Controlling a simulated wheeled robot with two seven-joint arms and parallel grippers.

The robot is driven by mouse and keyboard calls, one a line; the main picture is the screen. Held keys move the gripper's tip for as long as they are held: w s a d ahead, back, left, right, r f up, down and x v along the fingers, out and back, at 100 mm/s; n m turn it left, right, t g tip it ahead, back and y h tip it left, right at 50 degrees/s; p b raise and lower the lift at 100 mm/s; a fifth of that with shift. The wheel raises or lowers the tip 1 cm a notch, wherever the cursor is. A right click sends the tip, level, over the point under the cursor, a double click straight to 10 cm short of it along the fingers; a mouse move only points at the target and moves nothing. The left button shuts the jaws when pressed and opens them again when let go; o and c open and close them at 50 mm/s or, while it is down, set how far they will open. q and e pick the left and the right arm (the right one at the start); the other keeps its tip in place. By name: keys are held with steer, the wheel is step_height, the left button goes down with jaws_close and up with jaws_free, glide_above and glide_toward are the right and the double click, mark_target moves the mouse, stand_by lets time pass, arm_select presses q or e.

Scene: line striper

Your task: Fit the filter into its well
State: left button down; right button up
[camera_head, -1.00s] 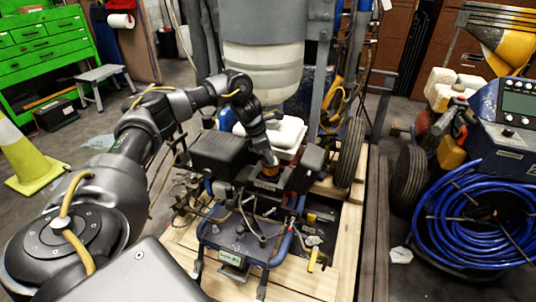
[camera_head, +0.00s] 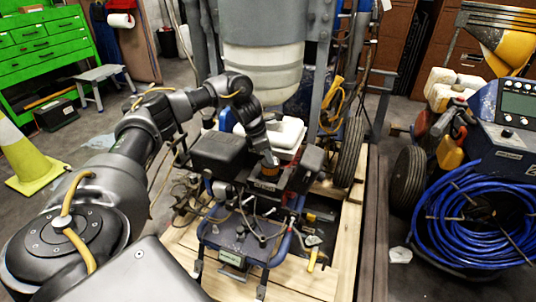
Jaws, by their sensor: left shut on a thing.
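My left arm reaches in from the left, and its gripper (camera_head: 269,153) points down over the middle of the line striper (camera_head: 238,243). The gripper is shut on the filter (camera_head: 270,160), a small orange-brown piece just under the fingers. The filter sits over a dark block (camera_head: 265,185) on the machine. The well is hidden beneath the filter and gripper, so I cannot tell whether the filter is inside it or above it. My right gripper is not in view.
A black box (camera_head: 219,152) stands close left of the gripper, and a white container (camera_head: 284,134) is behind it. Hoses and levers crowd the machine's front. Wooden pallet boards (camera_head: 315,280) lie below. A blue hose coil (camera_head: 475,215) hangs at right.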

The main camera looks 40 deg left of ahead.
arm_select(q)
steer(key=shift+f+b, duration=0.65)
steer(key=shift+f, duration=0.9)
stand_by(1.3)
steer(key=c, duration=0.9)
jaws_free()
steer(key=shift+c, duration=0.2)
